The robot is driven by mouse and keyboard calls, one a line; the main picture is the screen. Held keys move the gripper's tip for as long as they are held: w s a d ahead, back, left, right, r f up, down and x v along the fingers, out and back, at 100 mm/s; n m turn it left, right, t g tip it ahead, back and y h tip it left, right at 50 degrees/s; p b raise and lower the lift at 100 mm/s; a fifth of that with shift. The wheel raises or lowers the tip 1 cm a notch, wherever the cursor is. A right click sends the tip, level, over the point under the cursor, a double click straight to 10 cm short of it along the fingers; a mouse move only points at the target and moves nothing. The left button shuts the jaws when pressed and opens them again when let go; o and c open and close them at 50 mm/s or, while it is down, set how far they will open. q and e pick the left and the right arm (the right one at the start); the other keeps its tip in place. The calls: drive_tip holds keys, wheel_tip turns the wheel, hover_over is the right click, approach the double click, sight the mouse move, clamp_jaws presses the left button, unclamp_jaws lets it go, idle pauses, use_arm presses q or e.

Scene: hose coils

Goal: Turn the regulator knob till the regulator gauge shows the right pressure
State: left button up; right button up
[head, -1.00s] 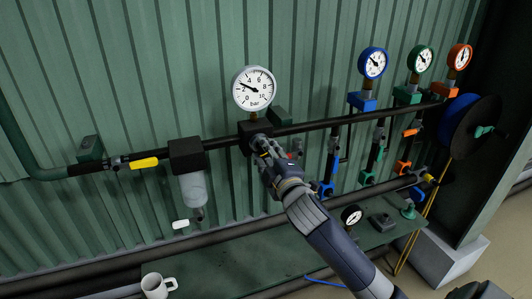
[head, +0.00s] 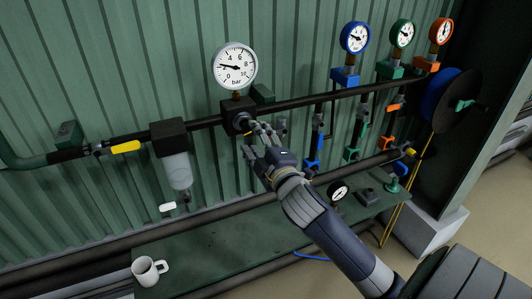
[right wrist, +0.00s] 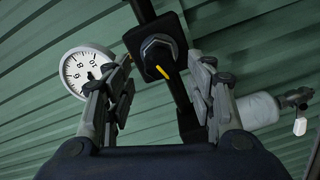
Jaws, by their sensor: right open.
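The regulator gauge (head: 235,66) has a white round face marked in bar. Its needle points left and slightly up, near the 2; the exact reading is too small to tell. Below it, the black regulator block (head: 229,115) sits on the dark pipe. The regulator knob (right wrist: 158,58), with a yellow mark, faces my right gripper in the right wrist view. My right gripper (head: 256,139) is open and empty just in front of the knob. In the right wrist view the knob shows between the fingers, with gaps on both sides. My left gripper is not in view.
A filter with a clear bowl (head: 177,171) and a yellow-handled valve (head: 125,147) are left on the pipe. Blue (head: 355,38), green (head: 402,33) and orange (head: 441,31) gauges stand right. A white mug (head: 148,270) is on the green bench (head: 215,246).

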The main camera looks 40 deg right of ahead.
drive_tip(key=v, duration=0.7)
drive_tip(key=shift+s, duration=0.35)
drive_tip(key=shift+a, duration=0.1)
wheel_tip(320, 180, down, 24)
drive_tip(key=w+d+m+g, duration=0.1)
drive_tip(key=w+m+g, duration=0.1)
drive_tip(key=g, duration=0.3)
drive_tip(key=s+a+f+m+g+y+b, duration=0.1)
drive_tip(key=s+f+g, duration=0.15)
drive_tip(key=f, duration=0.65)
drive_tip(key=s+a+f+m+g+y, duration=0.1)
drive_tip(key=s+f, duration=0.2)
drive_tip(key=f, duration=0.6)
drive_tip(key=s+a+f+m+g+y+b, duration=0.1)
drive_tip(key=s+a+f+m+g, duration=0.2)
drive_tip(key=s+f, duration=1)
drive_tip(key=s+a+f+m+g+y, duration=0.1)
drive_tip(key=s+a+f+g, duration=0.3)
drive_tip(key=s+f, duration=0.85)
drive_tip(key=s+a+f, duration=0.1)
drive_tip(key=s+f, duration=0.1)
drive_tip(key=s, duration=0.3)
drive_tip(key=s+a+f+m+g, duration=0.1)
drive_tip(key=s+a+f, duration=0.1)
drive_tip(key=s, duration=0.4)
drive_tip(key=shift+f, duration=0.4)
